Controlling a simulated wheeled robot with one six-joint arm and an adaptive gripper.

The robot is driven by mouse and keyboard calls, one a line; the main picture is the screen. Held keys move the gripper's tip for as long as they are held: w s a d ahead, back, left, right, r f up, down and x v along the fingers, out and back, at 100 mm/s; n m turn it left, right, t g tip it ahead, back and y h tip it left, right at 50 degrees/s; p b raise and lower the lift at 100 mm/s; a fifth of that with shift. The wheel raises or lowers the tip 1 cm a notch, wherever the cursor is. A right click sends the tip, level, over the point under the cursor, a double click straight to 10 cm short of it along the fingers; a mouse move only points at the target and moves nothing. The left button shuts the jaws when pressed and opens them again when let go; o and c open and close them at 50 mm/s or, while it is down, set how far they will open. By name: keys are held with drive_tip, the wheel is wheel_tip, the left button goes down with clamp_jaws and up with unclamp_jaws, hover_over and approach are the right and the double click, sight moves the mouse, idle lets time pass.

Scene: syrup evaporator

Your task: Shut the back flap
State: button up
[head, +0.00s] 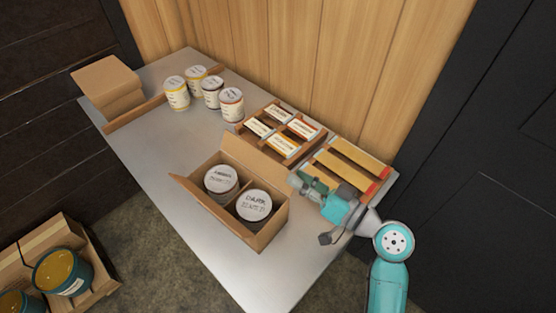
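An open cardboard box (262,238) stands on the metal table, with two white-lidded jars inside, a left jar (221,178) and a right jar (253,204). Its back flap (256,158) stands raised at the far side, above the jars. Another flap (186,191) sticks outward at the left end. My gripper (294,183) is just right of the box, near the right end of the back flap, pointing left. I cannot tell whether it touches the box or whether its fingers are open. No held object is visible.
A wooden tray of labelled packets (283,132) and a rack with yellow-topped slats (345,167) stand behind the box by the wooden wall. The table (146,162) is clear left of the box.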

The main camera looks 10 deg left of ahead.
sight(276, 164)
drive_tip(key=x, duration=0.7)
drive_tip(key=shift+w+a, duration=0.1)
clamp_jaws()
